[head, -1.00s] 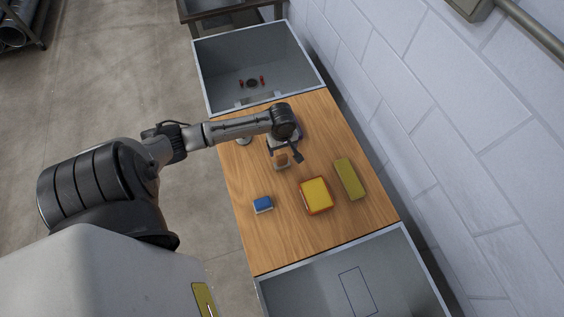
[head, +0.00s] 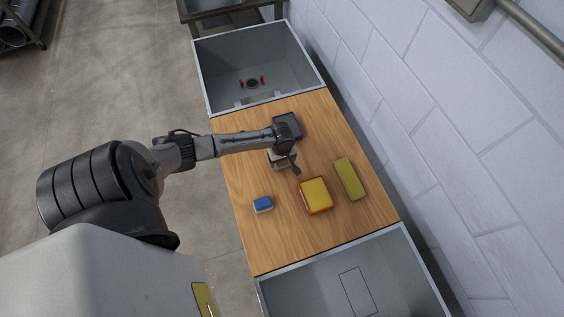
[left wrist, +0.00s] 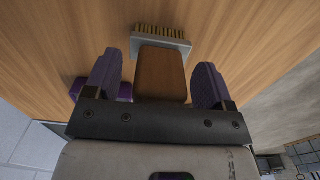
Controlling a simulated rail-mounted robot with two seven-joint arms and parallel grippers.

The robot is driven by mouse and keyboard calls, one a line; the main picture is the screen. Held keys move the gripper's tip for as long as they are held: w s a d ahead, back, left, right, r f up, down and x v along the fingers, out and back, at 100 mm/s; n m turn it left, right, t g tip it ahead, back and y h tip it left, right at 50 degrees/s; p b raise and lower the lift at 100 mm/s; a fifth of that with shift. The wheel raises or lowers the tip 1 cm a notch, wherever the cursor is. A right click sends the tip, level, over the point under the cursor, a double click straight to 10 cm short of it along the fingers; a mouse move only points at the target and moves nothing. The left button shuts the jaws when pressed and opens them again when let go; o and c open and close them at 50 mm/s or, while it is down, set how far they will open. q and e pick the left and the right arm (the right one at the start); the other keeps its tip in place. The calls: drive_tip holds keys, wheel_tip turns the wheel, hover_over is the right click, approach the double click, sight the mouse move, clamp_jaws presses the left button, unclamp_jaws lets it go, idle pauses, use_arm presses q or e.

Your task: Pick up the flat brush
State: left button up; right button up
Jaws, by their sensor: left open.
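The flat brush shows in the left wrist view, with a brown block handle (left wrist: 161,73), a grey plate and tan bristles (left wrist: 160,32). It lies on the wooden tabletop (head: 240,183). My left gripper (left wrist: 158,78) is open, its two purple fingers on either side of the brown handle, with a gap at each side. In the head view my left gripper (head: 284,160) is over the brush, and hides most of it. My right gripper is not in view.
A yellow sponge-like block in an orange tray (head: 316,195), an olive bar (head: 350,178), a blue block (head: 263,204) and a dark purple tray (head: 288,124) are on the table. Grey basins lie at the far end (head: 225,70) and near end (head: 310,285). A white wall runs along the right.

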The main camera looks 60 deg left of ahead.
use_arm(q)
drive_tip(key=shift+c, duration=0.3)
drive_tip(key=c, duration=1)
drive_tip(key=shift+o, duration=0.2)
drive_tip(key=shift+r, duration=0.1)
wheel_tip(320, 180, up, 4)
drive_tip(key=shift+f, duration=0.1)
drive_tip(key=w+d+r, duration=0.5)
drive_tip(key=d+r, duration=0.2)
drive_tip(key=d, duration=0.3)
drive_tip(key=shift+w+d+b, duration=0.2)
drive_tip(key=shift+b, duration=0.25)
drive_tip(key=o, duration=0.4)
drive_tip(key=c, duration=0.3)
